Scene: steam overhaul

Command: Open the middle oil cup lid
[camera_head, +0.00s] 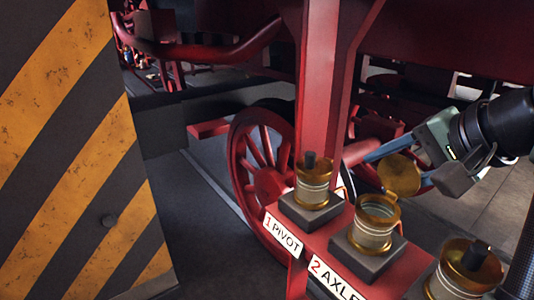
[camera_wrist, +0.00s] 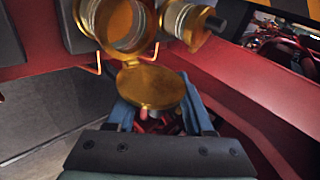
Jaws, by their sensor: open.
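The middle oil cup (camera_head: 373,224), behind the "2 AXLE" label, is a brass cup with its top open. Its round brass lid (camera_head: 401,175) stands swung up and back on the rear of the rim. In the wrist view the lid (camera_wrist: 152,88) hangs from the hinge at the rim of the open middle cup (camera_wrist: 124,40). My gripper (camera_head: 394,166) is behind the lid, coming in from the right. Its blue fingers are open, spread to either side of the lid in the wrist view (camera_wrist: 158,102). Whether they touch the lid is unclear.
The pivot cup (camera_head: 312,185) and a right-hand cup (camera_head: 468,270) have shut lids with dark knobs. All stand on a red ledge (camera_head: 330,236). A red upright post (camera_head: 330,90) rises behind. A striped yellow-black panel (camera_head: 75,150) fills the left.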

